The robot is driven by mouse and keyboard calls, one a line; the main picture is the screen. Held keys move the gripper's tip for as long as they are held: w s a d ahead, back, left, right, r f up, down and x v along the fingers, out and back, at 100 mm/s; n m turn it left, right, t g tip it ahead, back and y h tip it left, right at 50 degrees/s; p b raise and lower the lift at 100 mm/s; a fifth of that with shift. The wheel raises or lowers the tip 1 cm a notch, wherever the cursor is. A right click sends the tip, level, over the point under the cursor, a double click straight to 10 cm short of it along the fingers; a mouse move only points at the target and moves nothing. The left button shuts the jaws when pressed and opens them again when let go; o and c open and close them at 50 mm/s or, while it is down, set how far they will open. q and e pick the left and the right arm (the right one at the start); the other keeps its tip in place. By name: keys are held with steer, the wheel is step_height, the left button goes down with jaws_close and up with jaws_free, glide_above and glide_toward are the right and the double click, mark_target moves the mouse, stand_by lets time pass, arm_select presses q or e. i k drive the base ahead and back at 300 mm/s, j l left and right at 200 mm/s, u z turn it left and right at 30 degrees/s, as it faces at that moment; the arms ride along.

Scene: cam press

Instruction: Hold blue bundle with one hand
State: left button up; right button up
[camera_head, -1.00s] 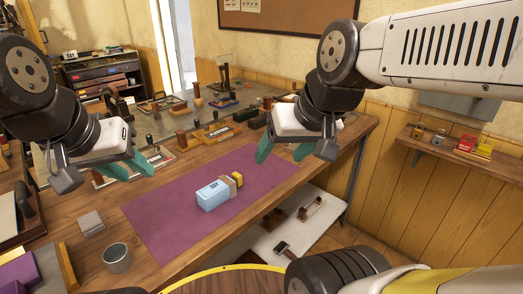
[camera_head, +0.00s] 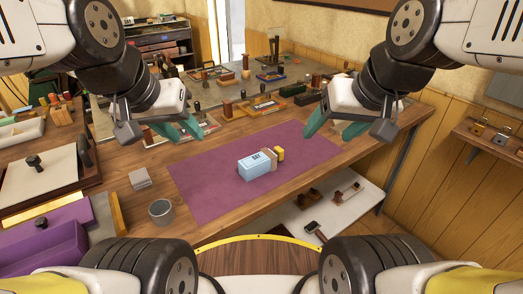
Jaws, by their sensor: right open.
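The blue bundle (camera_head: 255,166) is a light blue block with dark lettering on its face. It lies on the purple mat (camera_head: 215,190), with a tan piece and a yellow piece (camera_head: 279,153) at its right end. My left gripper (camera_head: 178,132) is open and empty, above the table to the left of the bundle and apart from it. My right gripper (camera_head: 332,127) is open and empty, above the table to the right of the bundle and apart from it. Nothing hides the bundle's top and front.
A metal cup (camera_head: 162,213) and a grey stack (camera_head: 140,179) stand left of the mat. Several stamps and trays fill the table's back. A purple box (camera_head: 48,246) is at the lower left. A white lower shelf (camera_head: 310,215) holds tools. The mat around the bundle is clear.

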mark_target(279, 151)
steer(key=i+l+u, duration=0.15)
steer(key=l+u, duration=0.6)
steer(key=l, duration=0.2)
steer(key=i+l+u, duration=0.1)
steer(key=l+u, duration=0.3)
steer(key=l, duration=0.1)
